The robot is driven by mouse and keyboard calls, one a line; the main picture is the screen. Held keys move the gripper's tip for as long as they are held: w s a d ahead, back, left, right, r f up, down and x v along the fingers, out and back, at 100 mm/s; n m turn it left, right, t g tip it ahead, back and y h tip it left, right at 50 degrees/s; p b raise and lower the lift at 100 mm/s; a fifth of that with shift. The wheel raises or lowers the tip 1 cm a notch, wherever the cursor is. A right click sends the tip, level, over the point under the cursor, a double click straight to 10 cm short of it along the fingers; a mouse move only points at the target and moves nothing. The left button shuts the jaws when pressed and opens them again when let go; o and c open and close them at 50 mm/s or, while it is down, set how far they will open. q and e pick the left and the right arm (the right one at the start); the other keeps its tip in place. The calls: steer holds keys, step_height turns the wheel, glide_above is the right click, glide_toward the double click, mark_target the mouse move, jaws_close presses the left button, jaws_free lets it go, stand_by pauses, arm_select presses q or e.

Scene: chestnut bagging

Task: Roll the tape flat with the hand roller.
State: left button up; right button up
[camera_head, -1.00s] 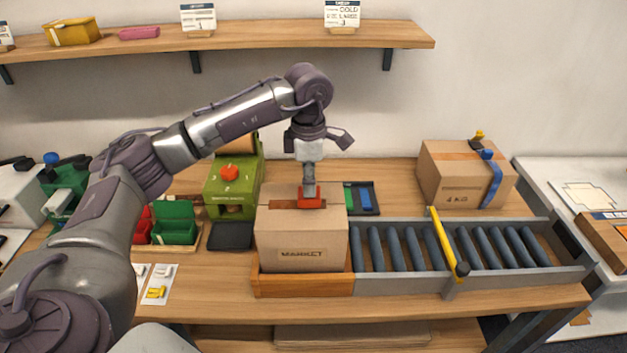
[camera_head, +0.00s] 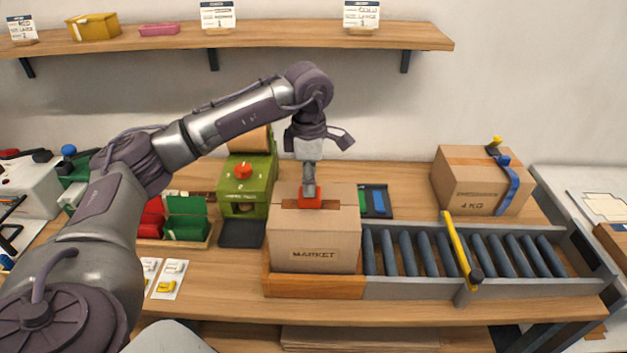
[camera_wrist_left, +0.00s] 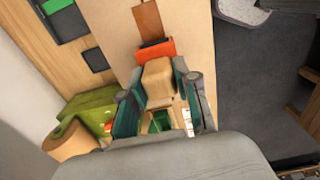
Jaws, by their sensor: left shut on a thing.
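The carton marked MARKET (camera_head: 314,247) stands closed in the wooden tray (camera_head: 314,286) at the left end of the conveyor. A strip of brown tape (camera_head: 345,207) runs across its top and also shows in the left wrist view (camera_wrist_left: 147,20). My left gripper (camera_head: 309,176) points down over the carton, shut on the hand roller (camera_head: 311,198). The roller's orange-red head (camera_wrist_left: 155,48) is over the tape and appears to rest on it; its pale handle sits between my fingers (camera_wrist_left: 158,85). My right gripper is not in view.
The roller conveyor (camera_head: 420,288) with a yellow bar (camera_head: 455,245) lies right of the carton. A 4 KG carton (camera_head: 478,182) stands behind it. A green machine (camera_head: 245,187) and green and red bins (camera_head: 187,220) stand left. A shelf (camera_head: 280,43) hangs above.

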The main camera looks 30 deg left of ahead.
arm_select(q)
steer(key=shift+r+p, duration=0.6)
steer(key=shift+r, duration=0.15)
steer(key=shift+r+p, duration=1.7)
steer(key=shift+r, duration=1.05)
steer(key=shift+f, duration=0.1)
